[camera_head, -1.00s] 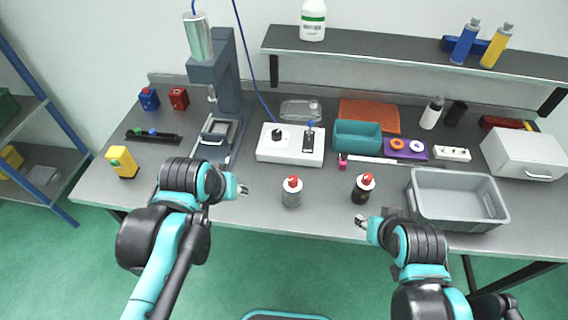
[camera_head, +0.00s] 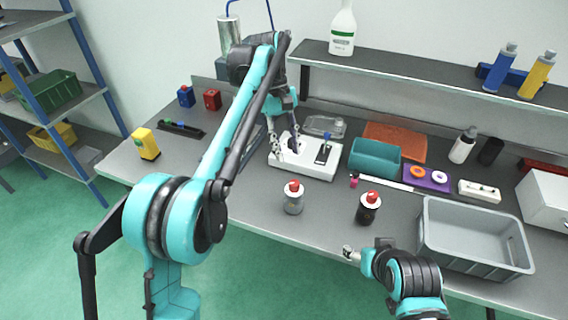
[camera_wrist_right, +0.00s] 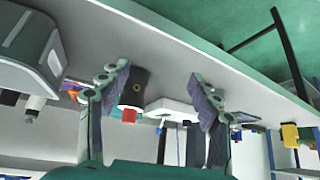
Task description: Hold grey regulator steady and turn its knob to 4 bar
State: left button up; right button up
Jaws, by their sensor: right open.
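The grey regulator (camera_head: 293,203) with a red knob (camera_head: 293,187) stands upright near the front of the bench. A black regulator (camera_head: 368,212), also red-knobbed, stands to its right. My left gripper (camera_head: 285,139) is over the white box (camera_head: 315,168) at the back, beyond the grey regulator. Its fingers look spread on either side of the box's black knob (camera_head: 294,147); contact is unclear. My right gripper (camera_head: 348,254) is open and empty at the front edge, below the black regulator. In the right wrist view, the black regulator (camera_wrist_right: 134,88) appears upside down between the spread fingers (camera_wrist_right: 158,85).
A grey crate (camera_head: 470,266) stands to the right. A teal bin (camera_head: 374,158), purple tray (camera_head: 427,180) and white power strip (camera_head: 480,191) lie behind. A yellow device (camera_head: 146,144) is at the left.

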jog(key=w+a+r+m+t+y, duration=0.3)
jog(key=w+a+r+m+t, duration=0.3)
jog(key=w+a+r+m, duration=0.5)
jog(key=w+a+r+m+t+y, duration=0.3)
jog(key=w+a+r+m+t, duration=0.5)
jog(key=a, duration=0.6)
jog(key=m+h, duration=0.9)
jog(key=m, duration=0.5)
send_over(289, 201)
jog(key=w+a, duration=0.3)
notch_tip(289, 201, down, 8)
jog(key=s+f+m+g+h, duration=0.1)
jog(key=f+m+h, duration=0.1)
jog(key=f, duration=0.2)
jog(key=s+d+f+m+g+h, duration=0.1)
jog(key=f+m+g, duration=0.1)
jog(key=f+m, duration=0.1)
jog(key=s+d+f+m+g+h, duration=0.1)
jog(key=f+m+g+h, duration=0.1)
jog(key=f, duration=0.4)
jog(key=shift+s+d+f+m+h, duration=0.15)
jog(key=shift+s+m+h, duration=0.2)
jog(key=shift+m, duration=0.35)
jog(key=shift+d+f, duration=0.15)
jog(key=shift+f, duration=0.05)
jog(key=x, duration=0.7)
jog(key=shift+w+d+f, duration=0.1)
jog(key=shift+w+d, duration=0.05)
